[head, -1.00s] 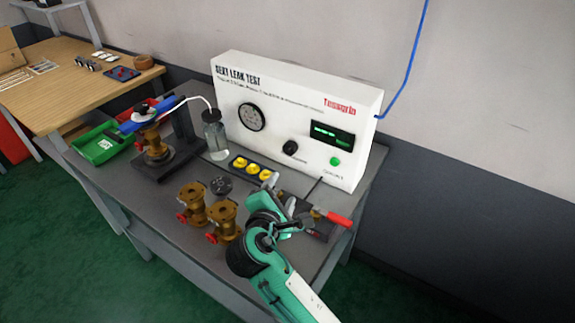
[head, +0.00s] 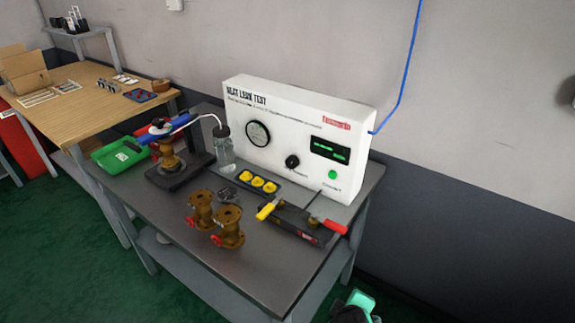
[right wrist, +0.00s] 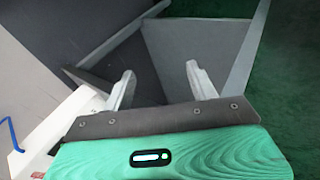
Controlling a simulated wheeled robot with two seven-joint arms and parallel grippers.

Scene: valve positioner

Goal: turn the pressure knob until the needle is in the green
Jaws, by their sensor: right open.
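The white leak test box (head: 262,105) stands at the back of the grey bench. Its black pressure knob (head: 292,162) is on the front face, right of the round dark gauge (head: 258,134). The gauge is too small to read its needle or any green band. My right gripper (right wrist: 160,80) is open and empty in the right wrist view, its two pale fingers apart, above the floor beside the bench. In the head view only a green part of my right arm (head: 358,305) shows at the bottom edge, well away from the knob. My left gripper is not in view.
A green display (head: 330,149) and green button (head: 332,174) sit right of the knob. A blue hose (head: 402,85) runs up the wall.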

